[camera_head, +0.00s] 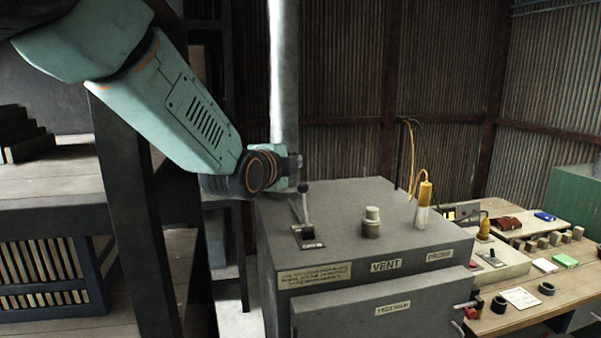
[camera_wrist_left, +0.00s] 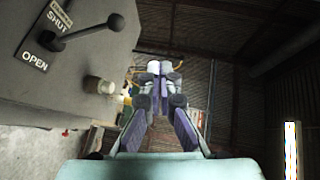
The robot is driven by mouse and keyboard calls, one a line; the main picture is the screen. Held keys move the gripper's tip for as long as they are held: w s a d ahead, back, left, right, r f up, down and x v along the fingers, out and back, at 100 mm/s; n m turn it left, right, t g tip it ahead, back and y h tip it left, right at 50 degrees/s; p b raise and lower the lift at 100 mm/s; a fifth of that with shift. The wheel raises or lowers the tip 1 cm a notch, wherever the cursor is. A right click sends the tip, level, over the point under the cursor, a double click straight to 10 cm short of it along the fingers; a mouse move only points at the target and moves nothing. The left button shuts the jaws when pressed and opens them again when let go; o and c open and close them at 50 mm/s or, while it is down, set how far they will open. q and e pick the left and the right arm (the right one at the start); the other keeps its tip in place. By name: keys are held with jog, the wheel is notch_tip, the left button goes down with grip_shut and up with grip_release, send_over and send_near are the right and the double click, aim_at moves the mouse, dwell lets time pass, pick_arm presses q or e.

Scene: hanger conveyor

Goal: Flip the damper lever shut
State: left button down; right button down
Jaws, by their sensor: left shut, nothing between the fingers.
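The damper lever (camera_head: 304,207) rises from a small dark plate on top of the grey cabinet (camera_head: 345,205), with a round dark knob at its upper end. In the left wrist view the lever (camera_wrist_left: 85,33) shows at upper left, between the labels SHUT (camera_wrist_left: 57,17) and OPEN (camera_wrist_left: 36,53). I cannot tell which label it is set to. My left gripper (camera_head: 293,166) is just behind and above the knob in the head view, mostly hidden by my wrist. In the wrist view its fingers (camera_wrist_left: 157,68) are together and empty, apart from the lever. My right gripper is not in view.
A pale knob (camera_head: 371,222) by the VENT label and a yellow-handled probe (camera_head: 424,200) with a cable stand on the cabinet top. A wooden bench (camera_head: 500,320) with small items is at right. A dark post (camera_head: 140,220) stands at left.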

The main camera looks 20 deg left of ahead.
pick_arm(q)
jog(key=shift+s+a+r, duration=0.15)
jog(key=shift+s+r, duration=0.4)
jog(key=shift+s, duration=0.3)
jog(key=shift+w, duration=0.1)
